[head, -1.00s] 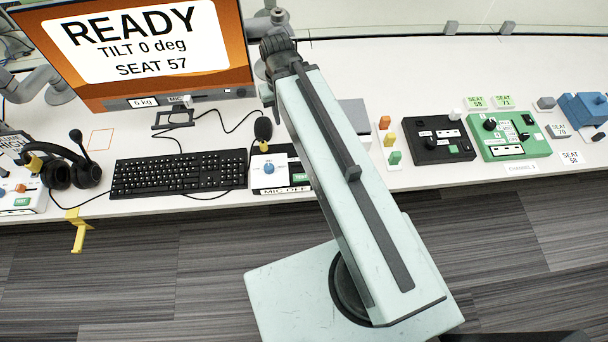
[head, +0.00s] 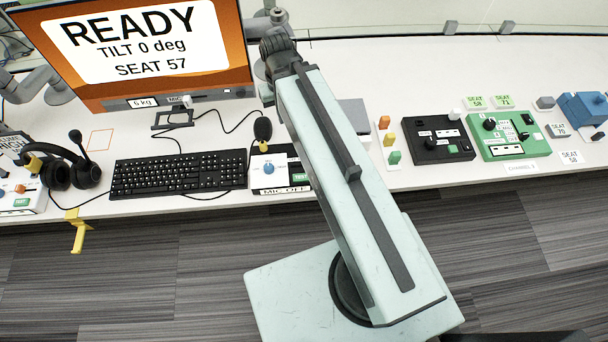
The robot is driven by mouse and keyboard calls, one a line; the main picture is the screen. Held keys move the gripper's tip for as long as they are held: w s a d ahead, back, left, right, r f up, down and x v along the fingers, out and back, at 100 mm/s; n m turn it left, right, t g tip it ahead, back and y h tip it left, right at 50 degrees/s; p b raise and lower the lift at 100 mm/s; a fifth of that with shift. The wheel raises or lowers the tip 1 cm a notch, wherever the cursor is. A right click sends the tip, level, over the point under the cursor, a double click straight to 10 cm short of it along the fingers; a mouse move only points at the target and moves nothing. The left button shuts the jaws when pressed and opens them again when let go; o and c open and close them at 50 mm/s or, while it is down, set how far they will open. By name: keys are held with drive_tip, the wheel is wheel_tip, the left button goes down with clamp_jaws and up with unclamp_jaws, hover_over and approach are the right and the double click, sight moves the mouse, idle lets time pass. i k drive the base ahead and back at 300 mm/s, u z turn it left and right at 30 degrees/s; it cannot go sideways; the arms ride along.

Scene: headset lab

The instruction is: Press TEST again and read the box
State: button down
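A box with a blue knob (head: 268,168) and a green TEST button (head: 299,178) stands right of the keyboard; its front strip reads MIC OFF, and my arm covers its right side. A second white box (head: 8,188) at the left edge has an orange button (head: 20,189) and a green TEST button (head: 22,202). A sign behind it, cut by the frame edge, reads HIGH. The monitor (head: 150,45) reads READY, TILT 0 deg, SEAT 57. My arm reaches up over the table, and its end is near the monitor's right edge. My gripper's fingers do not show.
A black headset (head: 70,172) lies by the left box, near a yellow hook (head: 79,232) on the table edge. A keyboard (head: 180,173) lies in the middle. Right of my arm are a black box (head: 438,138), a green box (head: 509,135) and a blue device (head: 582,108).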

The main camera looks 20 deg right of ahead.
sight(298, 177)
drive_tip(key=k, duration=1)
drive_tip(key=u, duration=3.55)
drive_tip(key=k, duration=1.55)
drive_tip(key=u, duration=0.05)
